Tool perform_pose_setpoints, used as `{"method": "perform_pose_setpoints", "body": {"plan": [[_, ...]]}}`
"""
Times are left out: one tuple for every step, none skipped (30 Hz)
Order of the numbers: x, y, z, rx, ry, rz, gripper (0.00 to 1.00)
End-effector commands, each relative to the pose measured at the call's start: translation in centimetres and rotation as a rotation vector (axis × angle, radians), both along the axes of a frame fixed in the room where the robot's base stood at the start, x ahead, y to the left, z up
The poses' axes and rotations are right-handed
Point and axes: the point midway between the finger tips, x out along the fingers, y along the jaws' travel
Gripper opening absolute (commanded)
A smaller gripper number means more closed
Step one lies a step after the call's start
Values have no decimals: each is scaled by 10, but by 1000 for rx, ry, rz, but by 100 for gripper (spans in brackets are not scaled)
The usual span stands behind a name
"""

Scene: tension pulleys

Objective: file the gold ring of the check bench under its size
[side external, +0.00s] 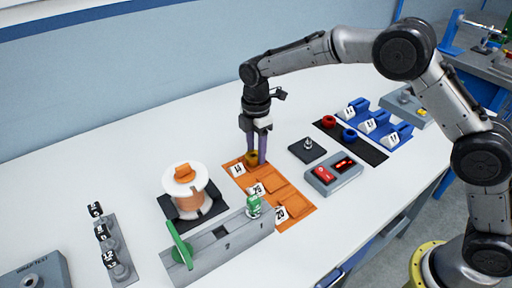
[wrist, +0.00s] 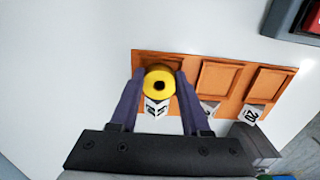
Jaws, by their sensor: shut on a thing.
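The gold ring (side external: 251,158) is between the two fingers of my gripper (side external: 257,160), at the far-left pocket of the orange tray (side external: 308,210). In the wrist view the ring (wrist: 159,83) shows from above with a dark hole, and the fingers of my gripper (wrist: 158,90) close on its sides. It lies over the leftmost pocket, behind that pocket's white label (wrist: 156,108). I cannot tell whether it touches the pocket floor. The other two pockets (wrist: 218,77) look empty. The nearest tray label reads 20 (side external: 281,213); the others are hard to read.
A copper-coloured spool (side external: 186,190) and a grey fixture with a green lever (side external: 180,245) stand close left and in front. A box with red switches (side external: 333,173), a dark plate with a peg (side external: 308,149), and red (side external: 328,121) and blue (side external: 349,135) rings stand to the right.

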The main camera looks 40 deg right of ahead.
Motion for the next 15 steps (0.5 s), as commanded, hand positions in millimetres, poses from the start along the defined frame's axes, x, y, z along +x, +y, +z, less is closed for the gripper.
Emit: {"method": "perform_pose_setpoints", "body": {"plan": [[0, 0, -1, 0, 1, 0, 0], [0, 0, -2, 0, 1, 0, 0], [0, 0, -3, 0, 1, 0, 0], [0, 0, -3, 0, 1, 0, 0], [0, 0, -4, 0, 1, 0, 0], [0, 0, -4, 0, 1, 0, 50], [0, 0, -4, 0, 1, 0, 56], [0, 0, -4, 0, 1, 0, 61], [0, 0, -4, 0, 1, 0, 68], [0, 0, -4, 0, 1, 0, 74], [0, 0, -4, 0, 1, 0, 79], [0, 0, -4, 0, 1, 0, 82], [0, 0, -3, 0, 1, 0, 82], [0, 0, -3, 0, 1, 0, 82], [0, 0, -3, 0, 1, 0, 82]]}}
